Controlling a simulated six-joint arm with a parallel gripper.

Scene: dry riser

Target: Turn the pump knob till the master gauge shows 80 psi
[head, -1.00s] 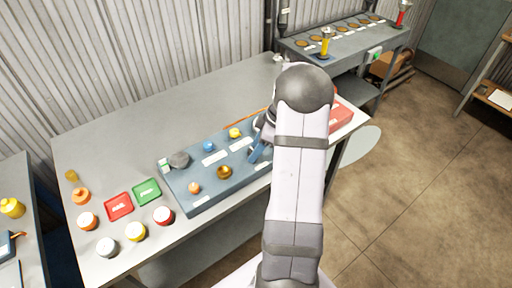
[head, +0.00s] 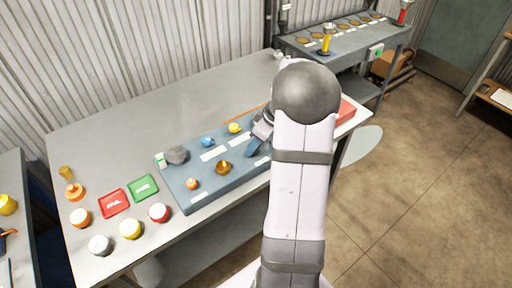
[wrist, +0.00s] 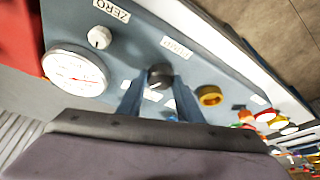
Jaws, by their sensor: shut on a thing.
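The dark pump knob (wrist: 158,77) sits on the blue-grey panel (wrist: 215,70), in front of a label too blurred to read surely. My gripper (wrist: 160,92) has its two blue fingers on either side of this knob, shut on it. The round white master gauge (wrist: 75,70) lies left of the knob in the wrist view; its needle and numbers are too small and blurred to read. In the head view my gripper (head: 255,146) reaches down to the panel (head: 205,188), and my arm hides the knob and the gauge.
A small white knob (wrist: 99,37) stands by the ZERO label. A brass fitting (head: 223,167), a blue knob (head: 208,142) and a yellow knob (head: 233,128) stand on the panel. Red (head: 114,203) and green (head: 143,187) trays lie left. The bench's back left is clear.

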